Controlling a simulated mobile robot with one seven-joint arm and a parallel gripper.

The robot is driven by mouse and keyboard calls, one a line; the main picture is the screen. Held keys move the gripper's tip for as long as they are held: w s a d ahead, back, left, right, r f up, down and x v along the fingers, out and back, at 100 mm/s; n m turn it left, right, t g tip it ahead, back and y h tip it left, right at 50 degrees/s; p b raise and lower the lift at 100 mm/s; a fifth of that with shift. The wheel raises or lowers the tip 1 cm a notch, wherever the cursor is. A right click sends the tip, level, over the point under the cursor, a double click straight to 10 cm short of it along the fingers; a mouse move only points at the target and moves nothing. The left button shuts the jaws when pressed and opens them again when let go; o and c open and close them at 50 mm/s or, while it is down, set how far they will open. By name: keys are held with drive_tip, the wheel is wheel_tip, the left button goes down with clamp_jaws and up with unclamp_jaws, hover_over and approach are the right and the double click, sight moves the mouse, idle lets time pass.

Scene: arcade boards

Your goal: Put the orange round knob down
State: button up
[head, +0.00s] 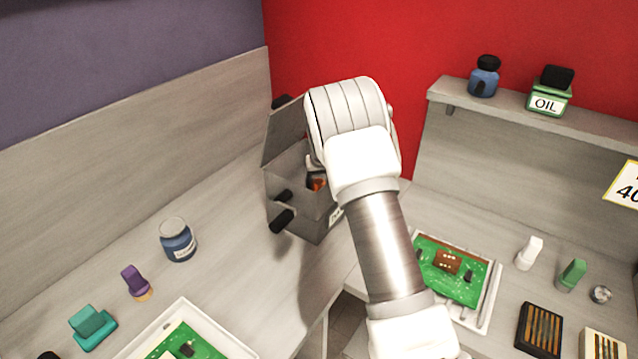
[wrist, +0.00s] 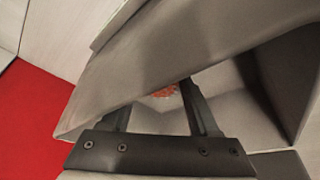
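The orange round knob (wrist: 164,91) shows between my gripper's two fingers in the wrist view, close to the right finger. A grey panel edge covers part of it and the left fingertip. In the head view, a small orange patch (head: 317,184) shows at my gripper, inside the open grey box (head: 325,222). My gripper (wrist: 158,100) reaches into this box with its fingers apart. I cannot tell whether both fingers touch the knob. In the head view my arm hides most of the gripper.
The box's raised lid (head: 284,133) and walls are close around my fingers. A blue jar (head: 178,241), purple piece (head: 137,284) and teal piece (head: 92,327) stand left. A green circuit board (head: 452,283) lies right. A shelf (head: 530,118) holds a blue bottle and an oil can.

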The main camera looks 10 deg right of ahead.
drive_tip(key=shift+s+r, duration=0.1)
drive_tip(key=shift+r, duration=0.4)
drive_tip(key=s+f+v, duration=0.1)
drive_tip(key=s+v, duration=0.1)
drive_tip(key=v, duration=0.9)
drive_tip(key=s+f+v, duration=0.1)
drive_tip(key=s+v, duration=0.1)
drive_tip(key=v, duration=1)
drive_tip(key=s+a+r, duration=0.1)
drive_tip(key=s+r, duration=0.1)
drive_tip(key=s, duration=1.3)
drive_tip(key=s+a+r+t, duration=0.1)
drive_tip(key=s+r, duration=0.1)
drive_tip(key=s, duration=1.4)
